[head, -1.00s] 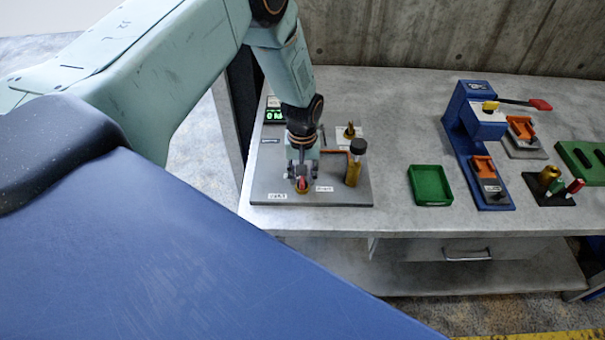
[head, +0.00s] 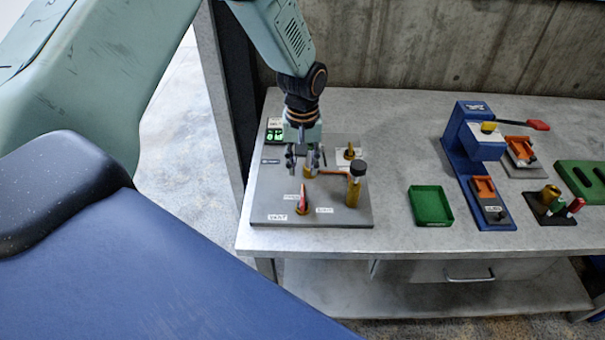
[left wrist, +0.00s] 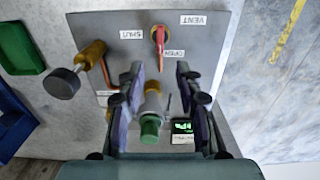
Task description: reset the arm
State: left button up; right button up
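My left gripper (head: 306,166) hangs fingers-down over the grey valve panel (head: 262,205) in the head view. Its two fingers also show in the left wrist view (left wrist: 160,100), spread apart with nothing gripped. A green-topped fitting (left wrist: 150,128) appears in the gap between them; I cannot tell its distance from the fingers. The red valve handle (head: 303,198) stands clear in front of the gripper, and shows in the left wrist view (left wrist: 160,42) beside the VENT, OPEN and SHUT labels. My right gripper is in neither view.
A brass post with a black knob (head: 355,185) and copper pipe stand right of the gripper. A green digital display (head: 275,134) is behind-left. A green tray (head: 430,206) and blue press (head: 480,160) stand farther right. Bare bench lies between panel and tray.

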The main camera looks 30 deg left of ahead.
pick_arm(q)
jog(key=shift+r, duration=0.15)
dwell(0.4)
jog(key=s+d+f+m, duration=0.3)
jog(key=s+d+f, duration=0.3)
jog(key=s+f, duration=0.7)
jog(key=s+d+m, duration=0.2)
jog(key=s+m, duration=0.1)
jog(key=s, duration=1.7)
notch_tip(320, 180, down, 24)
jog(key=b, duration=2.3)
jog(key=shift+w+r+b, duration=0.15)
jog(key=shift+w+b, duration=0.2)
